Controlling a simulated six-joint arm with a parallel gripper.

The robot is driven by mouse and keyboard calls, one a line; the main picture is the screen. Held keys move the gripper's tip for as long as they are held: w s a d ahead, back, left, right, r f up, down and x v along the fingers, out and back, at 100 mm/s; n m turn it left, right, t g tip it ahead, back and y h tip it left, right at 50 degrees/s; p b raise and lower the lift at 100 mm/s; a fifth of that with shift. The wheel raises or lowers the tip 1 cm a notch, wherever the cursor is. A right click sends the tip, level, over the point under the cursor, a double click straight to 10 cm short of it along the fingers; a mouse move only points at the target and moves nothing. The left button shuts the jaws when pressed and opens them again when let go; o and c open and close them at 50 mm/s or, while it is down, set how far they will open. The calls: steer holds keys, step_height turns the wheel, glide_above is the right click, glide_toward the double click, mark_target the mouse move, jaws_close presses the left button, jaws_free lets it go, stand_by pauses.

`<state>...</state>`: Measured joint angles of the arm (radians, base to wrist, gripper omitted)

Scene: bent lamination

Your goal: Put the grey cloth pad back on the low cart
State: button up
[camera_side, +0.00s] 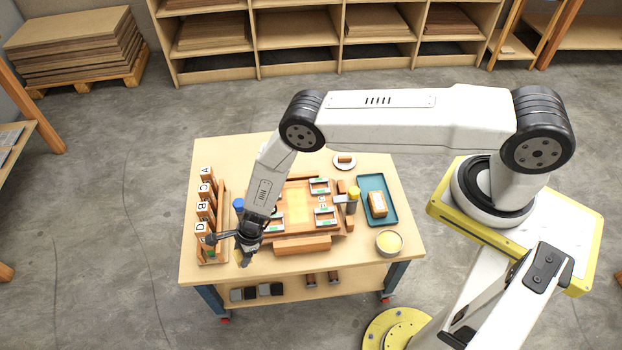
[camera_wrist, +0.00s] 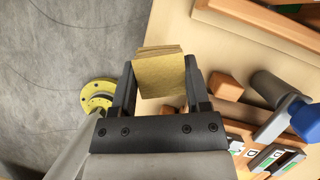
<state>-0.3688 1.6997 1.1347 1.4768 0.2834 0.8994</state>
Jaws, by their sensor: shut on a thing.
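My gripper (camera_wrist: 160,85) is shut on a tan-yellow block-like pad (camera_wrist: 160,72), held between its two dark fingers. The side view shows my gripper (camera_side: 247,245) pointing down near the front left of the wheeled wooden bench (camera_side: 400,250), with a sliver of the pad (camera_side: 241,260) below it. The held pad looks tan, not grey. Dark and light grey pads (camera_side: 243,294) lie on the bench's lower shelf (camera_side: 295,292). I cannot tell whether one of them is the grey cloth pad. No separate low cart is clear in view.
A rack of lettered blocks (camera_side: 205,213) stands close left of my gripper. A wooden form with clamps (camera_side: 297,205) fills the bench middle. A blue tray (camera_side: 372,184) with a yellowish block and a bowl (camera_side: 389,242) are at the right. A blue-capped bottle (camera_wrist: 302,118) stands nearby.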

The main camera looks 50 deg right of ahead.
mark_target(239, 260)
steer(key=shift+w+a+f, duration=0.3)
steer(key=shift+w+f, duration=0.35)
steer(key=shift+f, duration=0.15)
steer(key=shift+f, duration=0.1)
steer(key=shift+w+f, duration=0.2)
steer(key=shift+f, duration=1.6)
steer(key=shift+f, duration=0.2)
steer(key=o, duration=1.3)
steer(key=shift+r, duration=0.35)
